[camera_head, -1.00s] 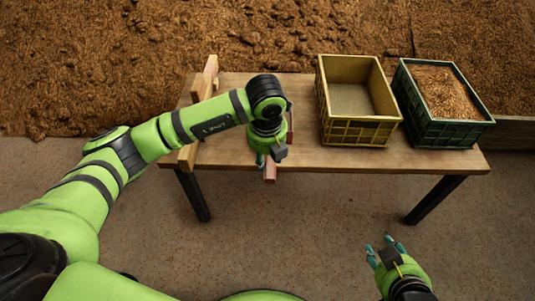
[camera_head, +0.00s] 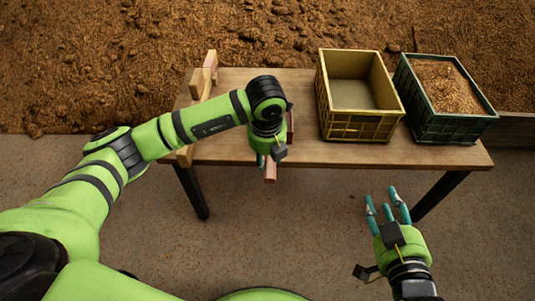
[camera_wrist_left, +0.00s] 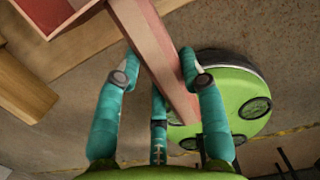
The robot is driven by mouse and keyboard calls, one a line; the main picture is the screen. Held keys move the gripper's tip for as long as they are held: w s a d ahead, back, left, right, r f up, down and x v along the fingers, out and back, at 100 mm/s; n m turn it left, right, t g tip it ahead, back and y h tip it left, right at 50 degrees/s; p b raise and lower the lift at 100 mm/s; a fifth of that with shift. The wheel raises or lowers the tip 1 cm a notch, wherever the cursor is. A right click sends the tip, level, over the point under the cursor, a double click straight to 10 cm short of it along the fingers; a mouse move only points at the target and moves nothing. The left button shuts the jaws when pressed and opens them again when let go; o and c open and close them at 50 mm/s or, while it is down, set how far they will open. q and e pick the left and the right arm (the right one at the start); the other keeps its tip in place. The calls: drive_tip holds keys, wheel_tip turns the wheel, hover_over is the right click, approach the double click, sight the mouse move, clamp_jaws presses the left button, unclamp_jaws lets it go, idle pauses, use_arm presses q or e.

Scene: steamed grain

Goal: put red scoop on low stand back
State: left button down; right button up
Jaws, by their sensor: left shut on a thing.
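My left gripper (camera_head: 268,160) is shut on the handle of the red scoop (camera_head: 271,174), over the table's front edge. The scoop's reddish wooden handle (camera_wrist_left: 150,45) runs between my fingers (camera_wrist_left: 158,105) in the left wrist view, and part of its red pan (camera_wrist_left: 50,12) shows at the upper left. In the head view the arm hides most of the scoop. The low wooden stand (camera_head: 209,72) is at the table's left end, partly behind my left arm. My right gripper (camera_head: 388,208) is open and empty, in front of the table.
An empty yellow crate (camera_head: 362,128) stands on the right part of the wooden table (camera_head: 310,153). A green crate (camera_head: 450,130) filled with grain stands to its right. The tabletop between the stand and the yellow crate is largely clear. Brown grain (camera_head: 130,60) lies behind the table.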

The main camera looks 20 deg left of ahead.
use_arm(q)
drive_tip(key=shift+f, duration=0.2)
drive_tip(key=shift+f+b, duration=0.7)
drive_tip(key=shift+f, duration=0.35)
use_arm(e)
drive_tip(key=a+r+t+y, duration=0.1)
drive_tip(key=r+t, duration=0.2)
drive_tip(key=r, duration=0.2)
drive_tip(key=a+r+n+t+y, duration=0.1)
drive_tip(key=a+r+t+y, duration=0.1)
drive_tip(key=r, duration=0.4)
drive_tip(key=shift+s+t+y, duration=0.25)
drive_tip(key=shift+t+y, duration=0.05)
drive_tip(key=shift+t, duration=0.1)
drive_tip(key=shift+a, duration=0.1)
use_arm(q)
drive_tip(key=shift+f+b, duration=0.25)
drive_tip(key=shift+b, duration=0.15)
use_arm(e)
drive_tip(key=shift+f, duration=0.25)
use_arm(q)
drive_tip(key=c, duration=0.7)
unclamp_jaws()
drive_tip(key=shift+o, duration=0.2)
